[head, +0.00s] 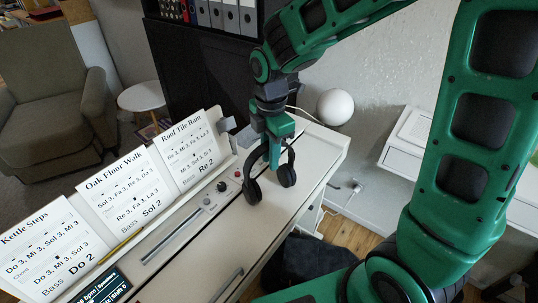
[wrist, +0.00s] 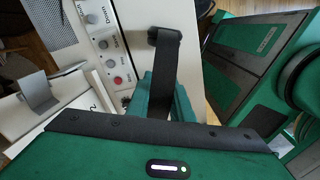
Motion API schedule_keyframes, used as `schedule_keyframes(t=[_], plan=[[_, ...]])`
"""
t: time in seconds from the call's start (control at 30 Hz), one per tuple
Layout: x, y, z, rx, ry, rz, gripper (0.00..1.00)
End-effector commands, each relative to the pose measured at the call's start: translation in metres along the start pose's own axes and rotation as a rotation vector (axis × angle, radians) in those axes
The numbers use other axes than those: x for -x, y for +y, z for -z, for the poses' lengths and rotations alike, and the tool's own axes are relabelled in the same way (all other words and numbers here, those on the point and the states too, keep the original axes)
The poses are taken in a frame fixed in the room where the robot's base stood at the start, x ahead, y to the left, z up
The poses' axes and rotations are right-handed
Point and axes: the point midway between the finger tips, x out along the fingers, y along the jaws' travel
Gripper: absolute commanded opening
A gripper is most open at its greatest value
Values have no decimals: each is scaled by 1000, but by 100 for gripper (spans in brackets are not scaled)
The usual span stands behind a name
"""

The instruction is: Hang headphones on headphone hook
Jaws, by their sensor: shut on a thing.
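The black headphones (head: 287,176) hang below my gripper (head: 273,148), which is shut on their headband. The two ear cups hang down over the right end of the white piano top; whether they touch it I cannot tell. In the wrist view the dark band (wrist: 165,65) runs up from between the green fingers (wrist: 160,98). A small grey bracket (head: 228,124), which looks like the headphone hook, stands at the far right end of the music rest, left of my gripper. It also shows at the left in the wrist view (wrist: 38,92). The headphones are apart from it.
Several song sheets (head: 122,188) stand on the music rest. A panel of knobs (head: 221,187) lies left of the headphones. A white ball lamp (head: 335,106) stands behind to the right. A black shelf with binders (head: 230,18) is behind. The piano's right end is mostly clear.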

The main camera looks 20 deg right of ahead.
Motion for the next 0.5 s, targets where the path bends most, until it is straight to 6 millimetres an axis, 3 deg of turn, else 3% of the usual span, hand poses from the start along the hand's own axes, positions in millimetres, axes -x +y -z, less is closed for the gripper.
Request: schedule_keyframes(t=[0.3,0.33,0.37,0.4,0.5], plan=[[-2,0,0,0,0,0,0],[-2,0,0,0,0,0,27],[-2,0,0,0,0,0,34],[-2,0,0,0,0,0,39],[-2,0,0,0,0,0,39]])
